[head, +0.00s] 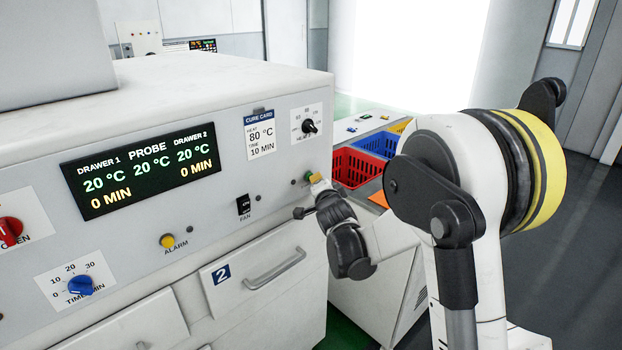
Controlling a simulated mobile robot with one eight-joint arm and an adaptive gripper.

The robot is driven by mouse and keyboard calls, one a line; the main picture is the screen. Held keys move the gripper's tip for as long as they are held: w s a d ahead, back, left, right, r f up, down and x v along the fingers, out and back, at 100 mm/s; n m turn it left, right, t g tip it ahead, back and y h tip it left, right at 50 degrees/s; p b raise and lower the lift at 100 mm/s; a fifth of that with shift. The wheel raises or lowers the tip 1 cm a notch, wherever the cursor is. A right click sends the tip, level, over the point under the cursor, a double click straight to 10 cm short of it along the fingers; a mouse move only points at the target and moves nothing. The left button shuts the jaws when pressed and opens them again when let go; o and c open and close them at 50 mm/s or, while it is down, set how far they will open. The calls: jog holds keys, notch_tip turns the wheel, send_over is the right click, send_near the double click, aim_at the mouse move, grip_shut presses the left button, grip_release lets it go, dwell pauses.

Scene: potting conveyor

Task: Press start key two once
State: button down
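A green key (308,176) sits on the right end of the white machine's front panel. It is small and partly covered, and I cannot read a label on it. My gripper (316,184) is at the panel's right end, right by this key. Its tip covers part of the key's surroundings; I cannot tell whether it touches the key. The fingers are too small and overlapped to tell open from shut. Drawer 2 (240,290), with a blue number plate and a grey handle, is closed below.
The display (145,168) reads 20 °C and 0 MIN for both drawers. A fan switch (243,205), a yellow alarm button (167,241), a blue timer knob (80,285) and a black dial (309,127) share the panel. Red (357,166) and blue crates (380,144) stand behind.

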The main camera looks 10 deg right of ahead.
jog(key=shift+w+a, duration=0.2)
jog(key=shift+w, duration=0.2)
dwell(0.6)
dwell(0.3)
jog(key=shift+s+d, duration=0.45)
jog(key=shift+s, duration=0.3)
jog(key=s+d, duration=0.1)
jog(key=s, duration=0.1)
jog(key=s+d, duration=0.1)
jog(key=s, duration=0.1)
jog(key=shift+s+d+b, duration=0.2)
jog(key=shift+b, duration=0.2)
dwell(0.3)
